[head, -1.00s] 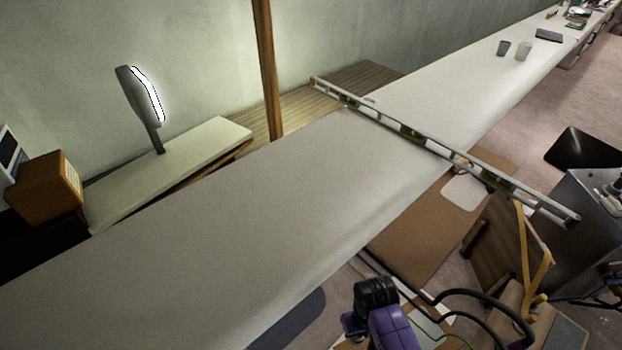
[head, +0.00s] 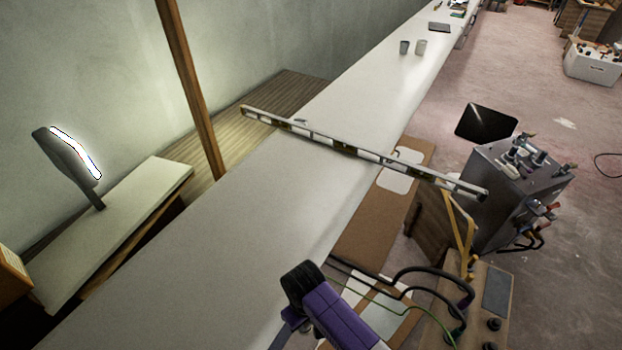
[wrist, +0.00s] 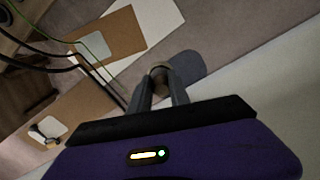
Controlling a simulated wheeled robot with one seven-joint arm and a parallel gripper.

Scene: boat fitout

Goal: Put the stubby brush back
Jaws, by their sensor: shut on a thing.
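In the wrist view, my gripper (wrist: 159,92) is shut on a short, round, grey-brown thing (wrist: 160,74), which I take to be the stubby brush. I see it nearly end-on, and its bristles cannot be made out. In the head view, the purple and black end of my arm is low in the picture, beside the near edge of the long pale bench (head: 215,225). The fingers and the held thing are hidden there. No place clearly belonging to the brush can be told.
A spirit level (head: 345,150) lies across the bench and juts past its edge. Two cups (head: 420,47) stand farther along. A grey box (head: 510,185) with several tools on top stands at right, near cables and a wooden panel (head: 432,235). Open floor lies beyond.

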